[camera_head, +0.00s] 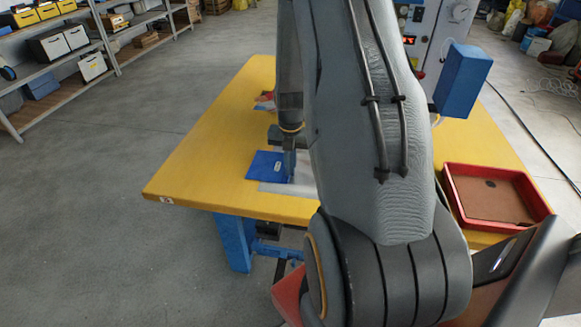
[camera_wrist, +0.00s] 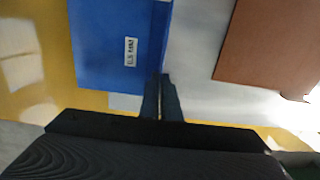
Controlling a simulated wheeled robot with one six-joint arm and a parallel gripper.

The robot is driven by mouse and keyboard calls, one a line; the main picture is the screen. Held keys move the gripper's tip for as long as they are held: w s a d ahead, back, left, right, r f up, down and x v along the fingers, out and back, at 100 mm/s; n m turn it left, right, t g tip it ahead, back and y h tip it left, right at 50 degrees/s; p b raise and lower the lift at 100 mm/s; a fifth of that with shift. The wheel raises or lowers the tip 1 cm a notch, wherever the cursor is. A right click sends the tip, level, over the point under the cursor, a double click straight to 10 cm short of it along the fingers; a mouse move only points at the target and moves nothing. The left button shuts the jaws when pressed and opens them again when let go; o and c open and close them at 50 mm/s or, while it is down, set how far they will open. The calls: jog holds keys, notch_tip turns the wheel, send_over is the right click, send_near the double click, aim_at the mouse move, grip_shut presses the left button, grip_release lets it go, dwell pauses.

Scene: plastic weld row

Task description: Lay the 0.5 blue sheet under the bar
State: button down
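The blue sheet (camera_head: 262,167) with a small white label lies flat or nearly so near the left part of the yellow table, partly over a grey plate (camera_head: 288,188). In the wrist view the blue sheet (camera_wrist: 112,55) fills the upper left, its label upside down. My gripper (camera_head: 290,174) points down at the sheet's right edge. In the wrist view the fingers of my gripper (camera_wrist: 161,82) are close together at the sheet's lower right corner and appear shut on it. The bar is largely hidden behind my arm.
A brown sheet (camera_wrist: 270,45) lies right of the blue one in the wrist view. A red tray (camera_head: 451,194) with a brown sheet inside stands on the right of the yellow table (camera_head: 205,150). A blue box-like part (camera_head: 463,80) juts out at upper right. Shelves (camera_head: 62,88) stand far left.

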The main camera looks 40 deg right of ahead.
jog(key=shift+f, duration=0.15)
jog(key=c, duration=2)
grip_release()
notch_tip(320, 180, up, 12)
jog(key=f+b, duration=0.1)
jog(key=b, duration=0.1)
jog(key=s+a+r+m, duration=0.2)
jog(key=s+a+m, duration=0.4)
jog(key=a+m, duration=0.6)
jog(key=s+a+r+m, duration=0.2)
jog(key=s+a+m, duration=0.4)
jog(key=a+m, duration=0.6)
jog(key=shift+s+m+t, duration=0.3)
jog(key=shift+m, duration=0.9)
jog(key=shift+c, duration=0.2)
